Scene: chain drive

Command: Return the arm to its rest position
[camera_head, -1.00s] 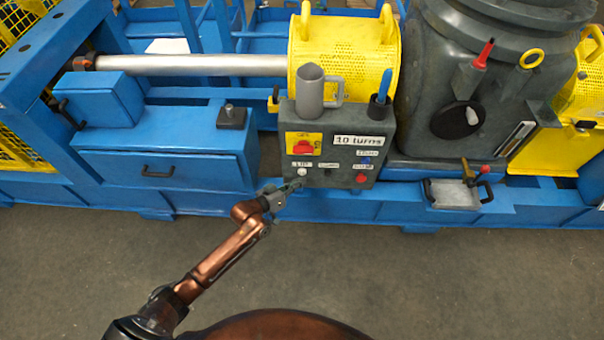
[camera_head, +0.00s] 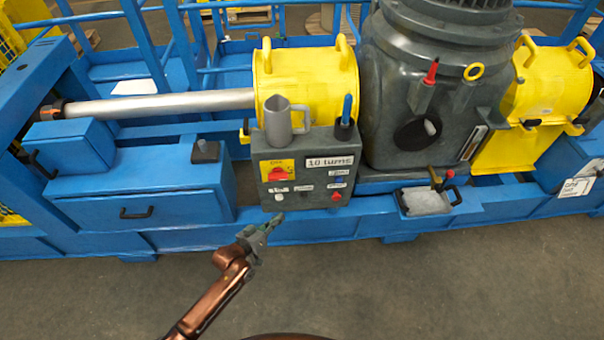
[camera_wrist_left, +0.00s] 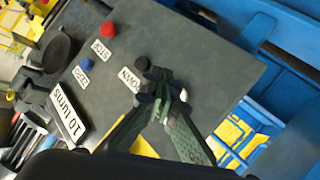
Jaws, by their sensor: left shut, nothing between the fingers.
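My left gripper (camera_head: 274,222) is in front of and a little below the grey control box (camera_head: 262,168). Its fingers are shut with nothing between them. The box carries a red rotary switch (camera_head: 281,173) on a yellow plate, a "10 turns" label (camera_head: 330,162), a white button (camera_head: 279,197), a blue button (camera_head: 338,181) and a red button (camera_head: 336,196). My right gripper is not in view.
The floor (camera_head: 440,285) in front is clear.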

